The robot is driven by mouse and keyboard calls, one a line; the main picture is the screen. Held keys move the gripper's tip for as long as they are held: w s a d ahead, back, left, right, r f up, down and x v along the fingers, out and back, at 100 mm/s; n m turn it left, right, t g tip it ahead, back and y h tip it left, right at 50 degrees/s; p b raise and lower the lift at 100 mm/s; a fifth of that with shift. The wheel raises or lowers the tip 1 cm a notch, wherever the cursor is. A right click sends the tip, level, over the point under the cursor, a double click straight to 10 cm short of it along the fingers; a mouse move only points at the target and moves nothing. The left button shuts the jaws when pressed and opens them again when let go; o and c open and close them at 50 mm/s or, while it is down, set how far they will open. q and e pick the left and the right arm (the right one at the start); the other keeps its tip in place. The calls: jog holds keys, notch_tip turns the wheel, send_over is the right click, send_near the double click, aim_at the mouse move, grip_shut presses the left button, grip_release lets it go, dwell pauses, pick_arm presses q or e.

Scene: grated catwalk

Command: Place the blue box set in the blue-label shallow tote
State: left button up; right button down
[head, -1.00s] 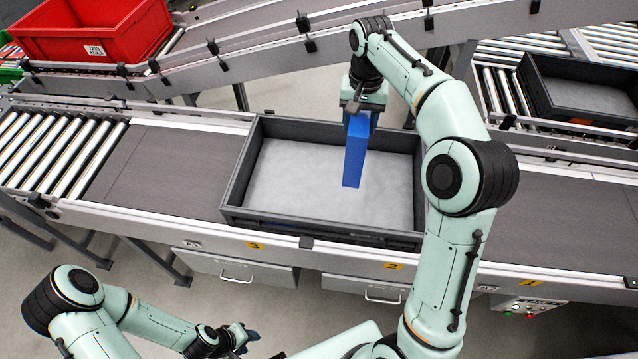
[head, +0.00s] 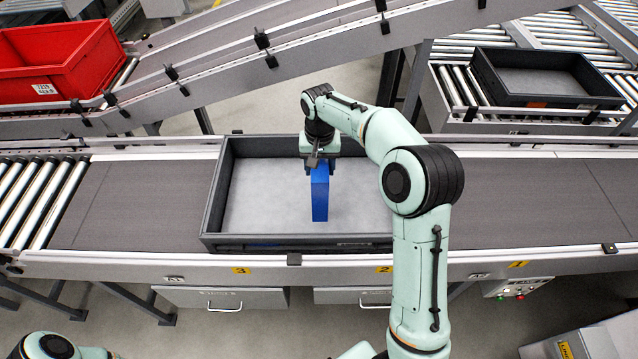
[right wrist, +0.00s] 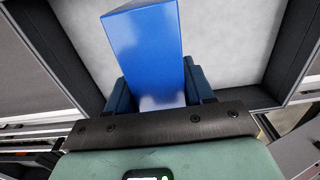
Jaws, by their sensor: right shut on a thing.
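The blue box set (head: 320,196) is a tall, narrow blue block. My right gripper (head: 319,170) is shut on its upper end and holds it upright, within the outline of the dark grey shallow tote (head: 212,200). I cannot tell whether its lower end touches the tote's pale floor. A small bluish label (head: 264,246) shows on the tote's front wall. In the right wrist view the blue box set (right wrist: 148,50) sits between the fingers of my right gripper (right wrist: 162,88), over the pale tote floor. My left gripper is out of view.
The tote stands on a grey conveyor (head: 130,205), with rollers (head: 40,200) at left. A red bin (head: 60,65) stands at the upper left behind a sloping conveyor rail (head: 230,60). Another dark shallow tote (head: 545,98) with an orange label lies on rollers at the upper right.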

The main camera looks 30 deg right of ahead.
jog(key=shift+w+f, duration=0.1)
jog(key=shift+f, duration=0.55)
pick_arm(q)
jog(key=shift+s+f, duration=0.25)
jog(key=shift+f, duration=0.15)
pick_arm(e)
jog(key=shift+f, duration=2.65)
pick_arm(q)
jog(key=shift+b, duration=0.3)
pick_arm(e)
jog(key=shift+f, duration=0.15)
jog(key=shift+c, duration=2.1)
grip_release()
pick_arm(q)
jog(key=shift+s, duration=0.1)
pick_arm(e)
notch_tip(320, 180, up, 12)
jog(key=shift+r+p, duration=0.15)
jog(key=shift+p, duration=0.6)
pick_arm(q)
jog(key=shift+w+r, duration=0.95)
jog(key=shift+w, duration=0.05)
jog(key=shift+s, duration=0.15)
